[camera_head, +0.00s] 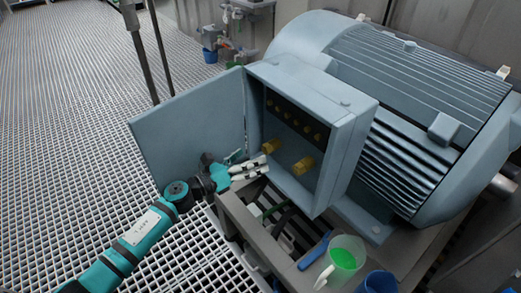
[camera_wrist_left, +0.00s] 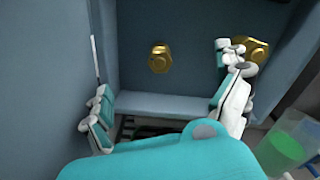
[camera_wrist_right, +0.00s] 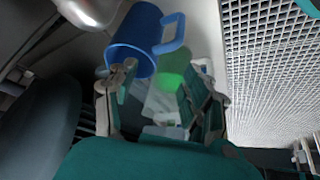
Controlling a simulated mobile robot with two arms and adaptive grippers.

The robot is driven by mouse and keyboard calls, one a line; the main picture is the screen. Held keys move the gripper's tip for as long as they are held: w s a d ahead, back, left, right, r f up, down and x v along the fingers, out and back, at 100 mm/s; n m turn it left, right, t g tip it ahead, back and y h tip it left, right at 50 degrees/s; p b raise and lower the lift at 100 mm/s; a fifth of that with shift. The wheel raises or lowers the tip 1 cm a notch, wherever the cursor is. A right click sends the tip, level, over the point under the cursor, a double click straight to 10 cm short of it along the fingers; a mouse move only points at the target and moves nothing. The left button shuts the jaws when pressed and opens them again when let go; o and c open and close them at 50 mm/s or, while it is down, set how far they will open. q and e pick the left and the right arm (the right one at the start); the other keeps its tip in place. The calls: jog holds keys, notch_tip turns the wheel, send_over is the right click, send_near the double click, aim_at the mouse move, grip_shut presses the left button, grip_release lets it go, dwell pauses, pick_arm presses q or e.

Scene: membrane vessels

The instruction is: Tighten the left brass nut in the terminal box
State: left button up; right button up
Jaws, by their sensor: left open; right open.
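The grey-blue terminal box (camera_head: 345,150) stands with its door open to the left. Inside, the left brass nut (camera_head: 270,146) and the right brass nut (camera_head: 303,166) stick out below a dark terminal strip. My left gripper (camera_head: 264,165) is open and empty, just in front of the left nut and below it. In the left wrist view the left nut (camera_wrist_left: 159,59) shows ahead, between the spread fingers and apart from them. The right nut (camera_wrist_left: 255,50) is partly hidden behind the right-hand finger. My right gripper (camera_wrist_right: 163,90) is open, seen only in its own wrist view.
The open door (camera_head: 190,125) borders the left arm. A large motor (camera_head: 410,110) is behind the box. A beaker of green liquid (camera_head: 343,258), a blue mug (camera_head: 378,283) and a blue-handled tool (camera_head: 315,250) are at the lower right. The mug also shows near the right gripper (camera_wrist_right: 135,40).

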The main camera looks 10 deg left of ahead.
aim_at(264, 150)
pick_arm(q)
jog(key=shift+n+p, duration=0.35)
jog(key=shift+n, duration=0.05)
jog(key=n+p, duration=0.2)
jog(key=shift+r+n+p, duration=0.25)
jog(key=shift+n+p, duration=0.05)
jog(key=x, duration=0.1)
jog(key=b+x, duration=0.1)
jog(key=x, duration=0.1)
jog(key=shift+f+b, duration=0.3)
jog(key=shift+f, duration=0.05)
jog(key=shift+w+d+r, duration=0.1)
jog(key=shift+w+d, duration=0.3)
jog(key=shift+w, duration=0.05)
pick_arm(e)
jog(key=shift+s+d+g+h, duration=0.1)
jog(key=shift+s+d+g, duration=0.1)
jog(key=shift+s+g, duration=0.35)
jog(key=shift+s+d+g+h, duration=0.1)
jog(key=shift+s+d+g, duration=0.15)
jog(key=shift+s, duration=0.65)
jog(key=shift+s+d+g+h, duration=0.1)
jog(key=shift+s+d+g, duration=0.1)
jog(key=shift+s+g, duration=0.35)
jog(key=shift+s, duration=0.15)
